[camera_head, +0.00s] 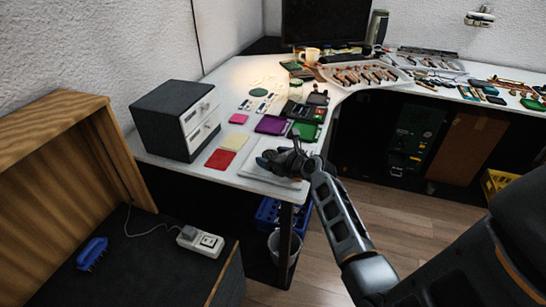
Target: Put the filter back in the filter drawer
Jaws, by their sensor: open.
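A small dark cabinet with two pale drawer fronts stands at the left end of the white desk. Its upper drawer (196,110) and lower drawer (203,131) both look closed. I cannot tell for sure which thing is the filter. My gripper (272,160) is open at the desk's front edge, low over a pale flat board (266,171), right of the red square. My gripper and wrist hide part of that board, and contact cannot be told.
A purple pad (271,125), a green tray (305,131) and small cases lie behind my gripper. Trays of tools (365,74), a mug (308,54) and a monitor (324,22) stand further back. Bins stand under the desk.

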